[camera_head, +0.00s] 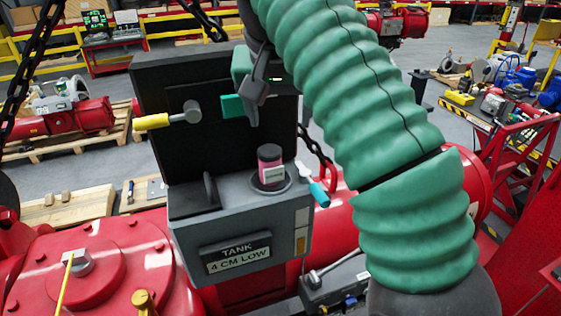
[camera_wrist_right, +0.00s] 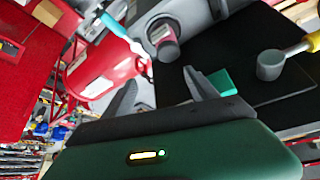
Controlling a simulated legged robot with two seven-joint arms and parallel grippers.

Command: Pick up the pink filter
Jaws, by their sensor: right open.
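The pink filter (camera_head: 270,164) is a small upright cylinder with a dark top and a white label. It stands in a round seat on the grey ledge of the tank unit (camera_head: 238,228). In the right wrist view the pink filter (camera_wrist_right: 165,43) shows beyond the gap between the fingertips. My right gripper (camera_head: 254,112) is above the filter in the head view, apart from it and in front of the dark back panel. In the wrist view its two dark fingers (camera_wrist_right: 158,77) are spread and hold nothing. My left gripper is not in view.
A teal-tipped lever (camera_head: 314,186) is just right of the filter. A yellow-handled lever (camera_head: 170,119) juts from the panel at left. A teal block (camera_head: 232,106) is beside my right gripper. A dark upright tab (camera_head: 210,190) stands left of the filter.

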